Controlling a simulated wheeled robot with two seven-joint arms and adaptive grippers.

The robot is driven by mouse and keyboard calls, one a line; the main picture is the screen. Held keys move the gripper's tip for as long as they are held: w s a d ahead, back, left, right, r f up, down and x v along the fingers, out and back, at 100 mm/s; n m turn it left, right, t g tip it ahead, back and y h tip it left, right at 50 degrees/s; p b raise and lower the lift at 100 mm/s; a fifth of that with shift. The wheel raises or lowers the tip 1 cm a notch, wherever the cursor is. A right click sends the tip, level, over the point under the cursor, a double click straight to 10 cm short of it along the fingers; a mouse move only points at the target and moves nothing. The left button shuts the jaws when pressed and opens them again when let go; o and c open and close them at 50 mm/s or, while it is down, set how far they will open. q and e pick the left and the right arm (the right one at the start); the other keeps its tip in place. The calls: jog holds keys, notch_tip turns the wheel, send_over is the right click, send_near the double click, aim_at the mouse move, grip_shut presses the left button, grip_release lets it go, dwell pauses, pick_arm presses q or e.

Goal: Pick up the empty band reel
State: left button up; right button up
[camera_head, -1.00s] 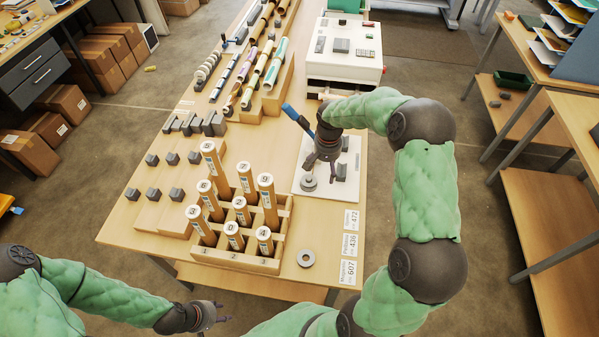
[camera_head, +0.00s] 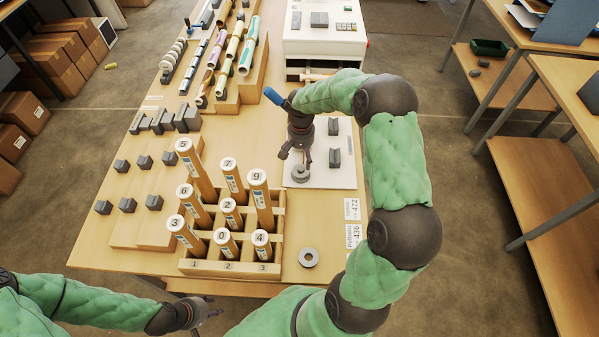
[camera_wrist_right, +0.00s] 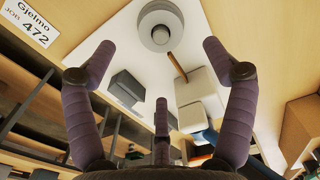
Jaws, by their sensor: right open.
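A grey round reel (camera_head: 300,174) with a raised hub sits on the white plate at the table's right side. It also shows in the right wrist view (camera_wrist_right: 160,24), at the top middle, beyond the fingers. My right gripper (camera_head: 297,156) is open and empty, just behind and above this reel, apart from it. Its spread fingers show in the right wrist view (camera_wrist_right: 158,62). A grey ring (camera_head: 309,257) lies flat on the table near the front edge. I cannot tell which of the two is the empty band reel. My left gripper (camera_head: 213,308) is open and empty at the lower left.
A wooden rack (camera_head: 232,267) with several numbered tubes stands left of the ring. Grey blocks (camera_head: 334,158) and a blue-handled lever (camera_head: 273,96) are by my right gripper. A white machine (camera_head: 325,40) stands behind. Bare table lies around the ring.

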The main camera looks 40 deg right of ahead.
aim_at(301, 168)
notch_tip(301, 168, down, 9)
jog(key=shift+w+f, duration=0.1)
jog(key=c, duration=1.2)
